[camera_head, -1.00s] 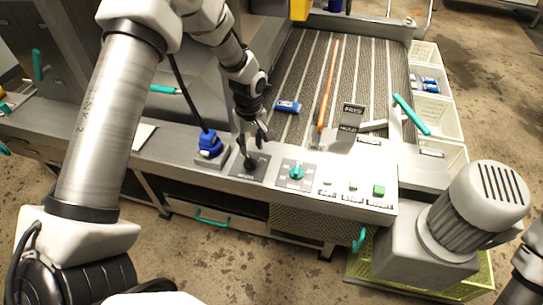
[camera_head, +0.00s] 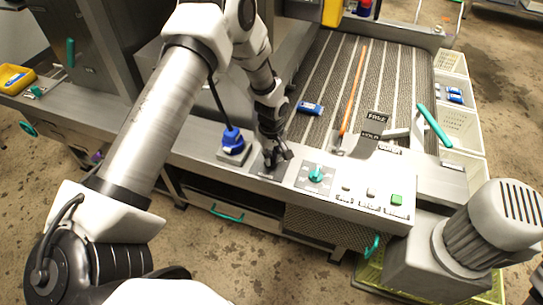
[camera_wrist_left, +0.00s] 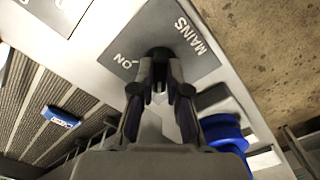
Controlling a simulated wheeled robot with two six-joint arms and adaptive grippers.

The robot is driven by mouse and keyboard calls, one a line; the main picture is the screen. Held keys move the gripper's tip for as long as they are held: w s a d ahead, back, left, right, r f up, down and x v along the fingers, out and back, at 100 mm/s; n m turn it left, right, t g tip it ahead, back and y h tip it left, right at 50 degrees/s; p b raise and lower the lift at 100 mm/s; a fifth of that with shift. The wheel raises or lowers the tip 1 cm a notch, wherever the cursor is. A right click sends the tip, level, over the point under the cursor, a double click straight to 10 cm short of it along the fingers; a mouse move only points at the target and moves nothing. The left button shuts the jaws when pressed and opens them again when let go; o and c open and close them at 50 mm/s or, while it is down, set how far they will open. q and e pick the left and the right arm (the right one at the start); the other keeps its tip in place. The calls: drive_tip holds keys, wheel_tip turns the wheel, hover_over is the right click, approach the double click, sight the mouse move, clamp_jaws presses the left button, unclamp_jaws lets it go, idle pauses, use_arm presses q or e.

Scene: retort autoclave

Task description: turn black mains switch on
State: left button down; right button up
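The black mains switch (camera_wrist_left: 160,54) sits on a dark plate (camera_wrist_left: 184,28) lettered MAINS and ON in the left wrist view. My left gripper (camera_wrist_left: 161,74) is at the switch, its two narrowed fingers on either side of the knob. It looks shut on the knob, though the fingertips partly hide it. In the head view my left gripper (camera_head: 276,162) is over the mains plate (camera_head: 259,171) and hides most of the switch. The knob's exact setting is hard to read. My right gripper is not in view.
A blue knob (camera_head: 232,139) stands just left of the plate. A teal selector (camera_head: 316,175) and a green button (camera_head: 396,200) are to the right. A grey motor (camera_head: 490,225) stands at the right.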

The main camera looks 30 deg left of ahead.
use_arm(q)
drive_tip(key=shift+m, duration=0.3)
drive_tip(key=m, duration=0.3)
drive_tip(key=shift+s+f, duration=0.1)
drive_tip(key=m+b, duration=0.1)
drive_tip(key=m, duration=0.4)
drive_tip(key=shift+a, duration=0.15)
drive_tip(key=m, duration=0.4)
drive_tip(key=shift+m+b, duration=0.3)
drive_tip(key=shift+b, duration=0.1)
drive_tip(key=shift+a+m+b, duration=0.15)
drive_tip(key=shift+m+b, duration=0.2)
drive_tip(key=shift+m, duration=1.95)
drive_tip(key=c, duration=1.2)
unclamp_jaws()
drive_tip(key=shift+o, duration=0.2)
